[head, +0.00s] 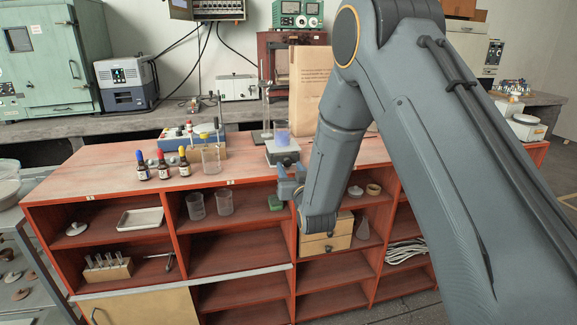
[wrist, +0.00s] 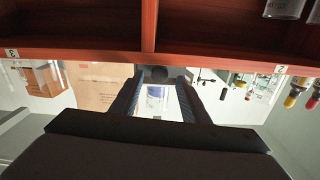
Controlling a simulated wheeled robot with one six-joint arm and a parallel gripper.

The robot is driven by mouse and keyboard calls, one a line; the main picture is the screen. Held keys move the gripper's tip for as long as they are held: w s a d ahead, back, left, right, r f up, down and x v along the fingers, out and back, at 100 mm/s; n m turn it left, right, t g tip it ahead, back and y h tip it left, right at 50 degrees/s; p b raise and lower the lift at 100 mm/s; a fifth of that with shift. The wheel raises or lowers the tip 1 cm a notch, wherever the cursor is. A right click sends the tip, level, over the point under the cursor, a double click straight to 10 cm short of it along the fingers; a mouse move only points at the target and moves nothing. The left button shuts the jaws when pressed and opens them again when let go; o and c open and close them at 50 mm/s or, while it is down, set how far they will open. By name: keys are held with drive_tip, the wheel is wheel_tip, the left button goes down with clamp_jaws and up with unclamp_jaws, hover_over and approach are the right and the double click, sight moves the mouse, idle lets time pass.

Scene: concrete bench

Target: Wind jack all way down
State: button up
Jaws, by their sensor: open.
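The lab jack (head: 283,153) stands on the red bench top near its front edge, with a pale top plate. A beaker of blue liquid (head: 281,136) stands on it; it also shows upside down in the wrist view (wrist: 155,98). My gripper (head: 287,180) is at the bench's front edge, just in front of and below the jack, and hides its lower front. In the wrist view my gripper (wrist: 159,80) is open, with a finger on each side. A dark rounded part (wrist: 154,73), perhaps the jack's knob, shows between the fingertips; contact cannot be told.
A cardboard box (head: 309,88) stands behind the jack. A retort stand (head: 264,105) rises behind it.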

drive_tip(key=shift+x, duration=1.35)
clamp_jaws()
drive_tip(key=c, duration=1.1)
unclamp_jaws()
drive_tip(key=shift+n+b, duration=0.3)
drive_tip(key=shift+n, duration=1.3)
drive_tip(key=shift+o, duration=0.2)
drive_tip(key=o, duration=1.1)
drive_tip(key=shift+c, duration=0.2)
drive_tip(key=v, duration=0.8)
drive_tip(key=shift+b, duration=0.45)
drive_tip(key=shift+w, duration=0.1)
